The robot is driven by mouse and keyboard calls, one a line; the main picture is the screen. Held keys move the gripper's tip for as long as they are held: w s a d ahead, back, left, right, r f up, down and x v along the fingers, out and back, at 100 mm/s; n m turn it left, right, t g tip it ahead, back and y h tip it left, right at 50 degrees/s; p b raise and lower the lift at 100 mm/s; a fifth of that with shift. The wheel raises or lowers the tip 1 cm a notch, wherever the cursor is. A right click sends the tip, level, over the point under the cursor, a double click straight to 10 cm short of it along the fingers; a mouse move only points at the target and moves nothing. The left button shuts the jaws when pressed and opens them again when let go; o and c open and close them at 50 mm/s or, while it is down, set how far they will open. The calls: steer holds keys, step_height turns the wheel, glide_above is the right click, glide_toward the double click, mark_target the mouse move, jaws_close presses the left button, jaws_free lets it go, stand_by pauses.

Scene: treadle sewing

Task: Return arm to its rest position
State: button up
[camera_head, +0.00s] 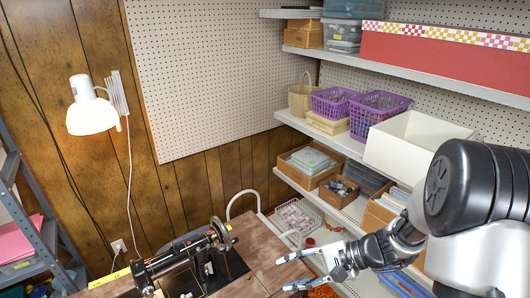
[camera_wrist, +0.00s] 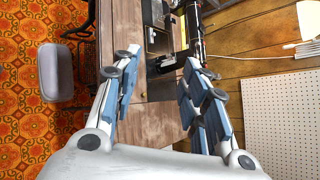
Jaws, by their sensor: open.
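My gripper (camera_head: 293,272) is at the lower right of the head view, at the end of my arm, which reaches in from the right. Its two fingers are spread with nothing between them, and it is beside the right part of the sewing table (camera_head: 262,256). In the wrist view the open fingers (camera_wrist: 158,92) frame the wooden tabletop (camera_wrist: 125,30). The black sewing machine (camera_head: 185,262) stands on the table to the left of my gripper, apart from it. It also shows at the top of the wrist view (camera_wrist: 193,30).
Wall shelves (camera_head: 345,145) with purple baskets (camera_head: 375,108), a white bin (camera_head: 405,140) and boxes stand close behind my arm. A lit wall lamp (camera_head: 90,112) hangs at left. A grey seat (camera_wrist: 56,72) stands over the patterned carpet (camera_wrist: 25,130). The pegboard wall (camera_head: 215,70) is bare.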

steer(key=s+r+n+g+h, duration=0.1)
steer(key=s+r+n+h, duration=0.55)
steer(key=s+r, duration=0.45)
steer(key=s+d+r+n+t+h, duration=0.4)
steer(key=s+d, duration=0.3)
steer(key=s, duration=0.2)
steer(key=shift+r+n+h, duration=0.25)
steer(key=shift+n+h, duration=0.1)
